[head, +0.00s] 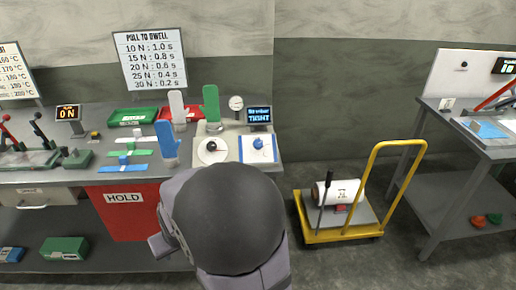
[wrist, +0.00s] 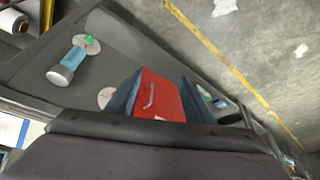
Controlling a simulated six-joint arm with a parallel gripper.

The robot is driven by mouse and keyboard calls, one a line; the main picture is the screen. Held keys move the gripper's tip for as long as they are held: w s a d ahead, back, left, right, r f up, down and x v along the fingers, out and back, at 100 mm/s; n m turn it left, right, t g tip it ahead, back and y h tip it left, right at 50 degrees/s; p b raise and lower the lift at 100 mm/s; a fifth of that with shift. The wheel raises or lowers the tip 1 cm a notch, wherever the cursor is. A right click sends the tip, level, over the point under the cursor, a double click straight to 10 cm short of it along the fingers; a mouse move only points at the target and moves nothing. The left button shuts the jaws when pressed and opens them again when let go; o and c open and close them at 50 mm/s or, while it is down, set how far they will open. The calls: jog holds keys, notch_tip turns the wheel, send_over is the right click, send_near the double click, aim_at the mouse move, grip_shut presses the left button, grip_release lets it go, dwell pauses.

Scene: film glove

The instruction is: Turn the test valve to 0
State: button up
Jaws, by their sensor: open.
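The bench in the head view has a white disc with a black knob (head: 212,146) and, to its right, a panel with a blue knob (head: 258,144). I cannot tell from the picture which is the test valve, and the settings around the knobs are too small to read. A round gauge (head: 236,103) and a display (head: 259,115) reading TIGHT stand behind them. My gripper is open in the wrist view (wrist: 161,80), with two dark fingers spread and nothing held between them. In the head view my dark wrist hides the fingertips, in front of the bench.
Upright blue (head: 167,140), white (head: 177,106) and green (head: 211,102) glove-like shapes stand near the knobs. A red HOLD bin (head: 125,215) is below. A yellow cart (head: 345,232) with a roll stands right, beside clear floor. Another bench (head: 460,146) is far right.

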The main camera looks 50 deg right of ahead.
jog(key=w+d+m+t+h+b, duration=0.25)
jog(key=w+d, duration=0.35)
jog(key=d, duration=0.4)
jog(key=m+t+h+b, duration=0.3)
jog(key=m+t+h, duration=0.2)
jog(key=h, duration=0.5)
send_near(258, 144)
jog(key=x, duration=0.4)
jog(key=shift+g, duration=0.25)
jog(key=shift+p+x, duration=0.9)
jog(key=shift+x, duration=2.6)
jog(key=shift+f, duration=0.15)
jog(key=c, duration=1)
